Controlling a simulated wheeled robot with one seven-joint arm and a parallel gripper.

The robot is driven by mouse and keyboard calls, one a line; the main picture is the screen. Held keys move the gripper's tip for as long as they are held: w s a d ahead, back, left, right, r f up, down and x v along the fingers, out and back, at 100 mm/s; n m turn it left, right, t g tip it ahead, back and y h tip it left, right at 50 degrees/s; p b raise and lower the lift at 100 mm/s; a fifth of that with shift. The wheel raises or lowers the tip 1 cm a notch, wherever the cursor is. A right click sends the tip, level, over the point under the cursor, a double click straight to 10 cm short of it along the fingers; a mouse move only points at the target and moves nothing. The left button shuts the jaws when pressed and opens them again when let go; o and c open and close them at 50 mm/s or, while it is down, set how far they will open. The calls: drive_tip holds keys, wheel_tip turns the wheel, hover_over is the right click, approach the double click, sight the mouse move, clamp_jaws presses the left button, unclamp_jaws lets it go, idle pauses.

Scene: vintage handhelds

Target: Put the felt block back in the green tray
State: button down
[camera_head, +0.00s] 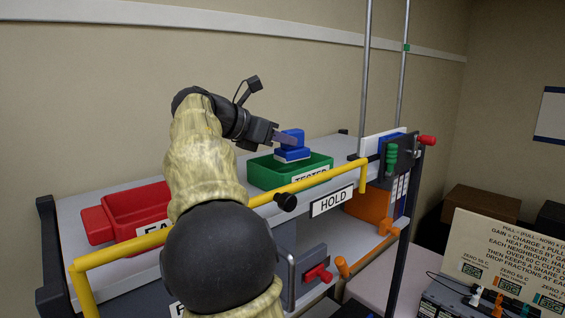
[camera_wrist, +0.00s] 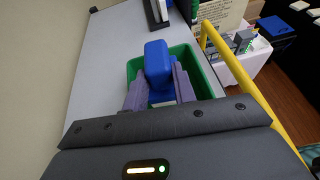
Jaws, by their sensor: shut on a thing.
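The felt block (camera_head: 292,139) is blue with a pale layer low on it. My gripper (camera_head: 287,138) is shut on it, with one finger on each side of its blue upper part. The green tray (camera_head: 318,164), labelled TESTED, lies under the block on the grey shelf top. In the wrist view the block (camera_wrist: 157,60) is between the two fingers, with the green tray (camera_wrist: 201,68) around and beneath it. The block's lower part shows at the tray's rim height in the head view; I cannot tell whether it touches the tray floor.
A red tray (camera_head: 140,206) stands to the left on the same shelf top. A yellow rail (camera_head: 310,181) runs along the front edge. A panel with a green handle (camera_head: 390,157) and a red knob (camera_head: 427,140) stands at the right end.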

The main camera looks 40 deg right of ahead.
sight(280, 160)
drive_tip(key=shift+f, duration=0.35)
drive_tip(key=shift+f+p, duration=0.65)
drive_tip(key=shift+f, duration=1.35)
drive_tip(key=c, duration=1.1)
unclamp_jaws()
drive_tip(key=shift+c, duration=0.2)
drive_tip(key=shift+f, duration=0.1)
drive_tip(key=shift+a+f+b, duration=0.1)
drive_tip(key=shift+f+b, duration=0.15)
drive_tip(key=shift+b, duration=0.45)
drive_tip(key=b+v, duration=0.3)
drive_tip(key=v, duration=1.4)
drive_tip(key=shift+w+a+r, duration=0.1)
drive_tip(key=shift+w+a, duration=0.05)
